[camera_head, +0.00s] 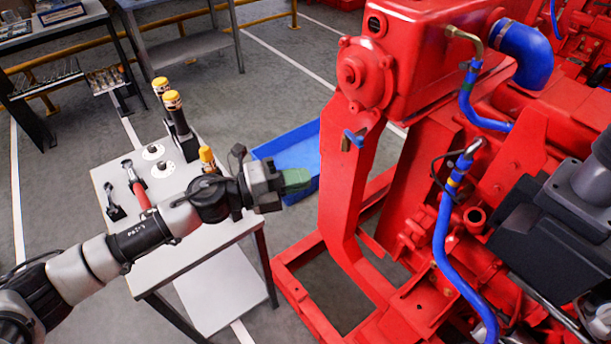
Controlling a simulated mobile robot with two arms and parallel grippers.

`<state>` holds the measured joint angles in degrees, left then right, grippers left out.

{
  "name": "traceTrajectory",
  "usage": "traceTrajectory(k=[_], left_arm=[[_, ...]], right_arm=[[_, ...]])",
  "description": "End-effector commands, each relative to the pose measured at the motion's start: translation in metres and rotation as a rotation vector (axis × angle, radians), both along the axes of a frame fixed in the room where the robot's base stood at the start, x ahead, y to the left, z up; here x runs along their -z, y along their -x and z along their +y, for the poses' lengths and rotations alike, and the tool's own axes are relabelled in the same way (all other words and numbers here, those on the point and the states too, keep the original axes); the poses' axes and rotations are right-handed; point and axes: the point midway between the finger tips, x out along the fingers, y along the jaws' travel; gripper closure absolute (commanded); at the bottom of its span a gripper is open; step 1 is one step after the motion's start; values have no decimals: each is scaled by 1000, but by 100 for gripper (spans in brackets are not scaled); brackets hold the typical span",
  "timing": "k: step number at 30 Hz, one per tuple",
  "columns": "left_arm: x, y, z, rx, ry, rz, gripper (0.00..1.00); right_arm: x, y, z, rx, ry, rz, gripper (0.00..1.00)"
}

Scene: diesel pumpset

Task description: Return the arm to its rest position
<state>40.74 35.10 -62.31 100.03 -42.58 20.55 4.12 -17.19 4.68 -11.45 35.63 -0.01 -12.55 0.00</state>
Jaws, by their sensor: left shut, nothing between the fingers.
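My left arm comes in from the lower left and reaches across the small table. Its left gripper (296,181) points right, in the air between the table and the red pumpset (360,190). The gripper is shut, with nothing seen in it. It appears apart from the pumpset's red frame. My right gripper is not in view.
The small grey table (235,233) holds yellow-capped black bottles (177,115), a red-handled tool (138,190) and white discs (153,152). A blue bin (290,145) lies behind the gripper. Blue hoses (450,220) run along the pumpset. A workbench (65,30) stands at the upper left.

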Motion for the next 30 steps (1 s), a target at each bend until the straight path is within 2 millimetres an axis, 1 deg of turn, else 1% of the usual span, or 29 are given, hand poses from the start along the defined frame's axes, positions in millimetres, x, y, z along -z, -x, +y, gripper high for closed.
traceTrajectory(k=[1,3,11,13,14,17,19,20,22,23,25,26,27,28,29,30], left_arm=[[0,0,0,0,0,0,100],[0,0,0,0,0,0,100],[0,0,0,-2,2,0,100],[-2,1,-2,-22,25,14,100],[-4,1,-4,-39,47,27,100],[-12,3,-7,-161,170,114,100],[-16,3,-2,-304,289,225,100],[-17,3,3,-376,342,286,100],[-11,3,24,-563,451,446,100],[-5,4,35,-644,489,520,100],[14,12,63,-834,558,703,100],[25,18,76,-917,578,785,100],[41,30,93,-1022,596,896,100],[53,40,106,-1100,603,978,100],[65,51,118,-1171,605,1055,100],[79,67,131,-1257,601,1151,100]], right_arm=[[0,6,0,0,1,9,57],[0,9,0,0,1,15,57],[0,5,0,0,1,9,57],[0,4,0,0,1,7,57],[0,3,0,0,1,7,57],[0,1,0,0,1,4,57],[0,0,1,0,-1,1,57],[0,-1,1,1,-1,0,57],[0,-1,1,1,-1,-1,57],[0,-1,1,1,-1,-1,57],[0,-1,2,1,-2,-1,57],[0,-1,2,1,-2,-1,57],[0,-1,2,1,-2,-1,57],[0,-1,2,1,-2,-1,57],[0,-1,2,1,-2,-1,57],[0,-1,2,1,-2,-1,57]])
